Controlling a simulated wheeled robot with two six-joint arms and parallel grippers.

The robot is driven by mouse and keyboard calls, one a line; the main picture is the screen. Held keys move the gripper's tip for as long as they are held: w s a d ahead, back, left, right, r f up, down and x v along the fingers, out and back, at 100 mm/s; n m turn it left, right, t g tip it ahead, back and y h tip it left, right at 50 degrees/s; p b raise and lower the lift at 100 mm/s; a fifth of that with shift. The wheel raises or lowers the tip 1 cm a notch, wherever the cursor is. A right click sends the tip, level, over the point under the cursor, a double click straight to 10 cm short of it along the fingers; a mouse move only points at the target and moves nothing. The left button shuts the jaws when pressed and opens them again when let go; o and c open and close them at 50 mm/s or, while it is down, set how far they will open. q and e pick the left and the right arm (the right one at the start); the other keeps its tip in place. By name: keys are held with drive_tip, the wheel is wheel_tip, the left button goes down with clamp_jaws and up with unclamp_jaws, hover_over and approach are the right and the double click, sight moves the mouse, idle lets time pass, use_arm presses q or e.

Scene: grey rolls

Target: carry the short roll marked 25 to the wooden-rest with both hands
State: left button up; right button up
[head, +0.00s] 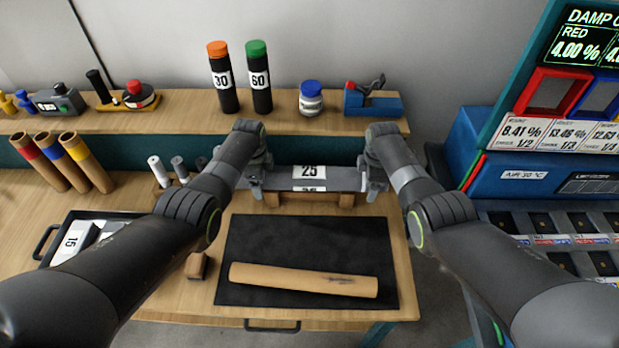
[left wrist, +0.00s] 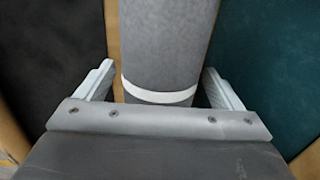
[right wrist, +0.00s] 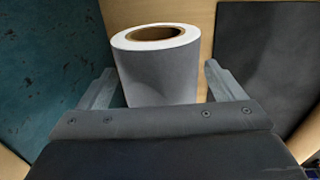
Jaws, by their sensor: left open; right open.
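The short grey roll marked 25 (head: 335,179) lies across the wooden-rest (head: 318,200) at the back of the table. My left gripper (head: 256,187) is at the roll's left end, its open fingers on either side of it. In the left wrist view the grey roll (left wrist: 165,45) with a white band runs between the open fingers. My right gripper (head: 372,186) is at the roll's right end, also open. In the right wrist view the roll's white-rimmed end (right wrist: 155,75) with a brown core stands between the fingers. The rest's middle is partly hidden under the roll.
A black mat (head: 300,235) with a brown tube (head: 303,280) lies in front. A tray (head: 62,222) holds a piece marked 15 at left. A shelf (head: 180,122) carries bottles and tools. A blue machine (head: 470,150) is at right.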

use_arm(q)
drive_tip(key=shift+f, duration=0.15)
use_arm(e)
drive_tip(key=shift+f, duration=0.1)
use_arm(q)
drive_tip(key=c, duration=1.5)
use_arm(e)
drive_tip(key=c, duration=1.5)
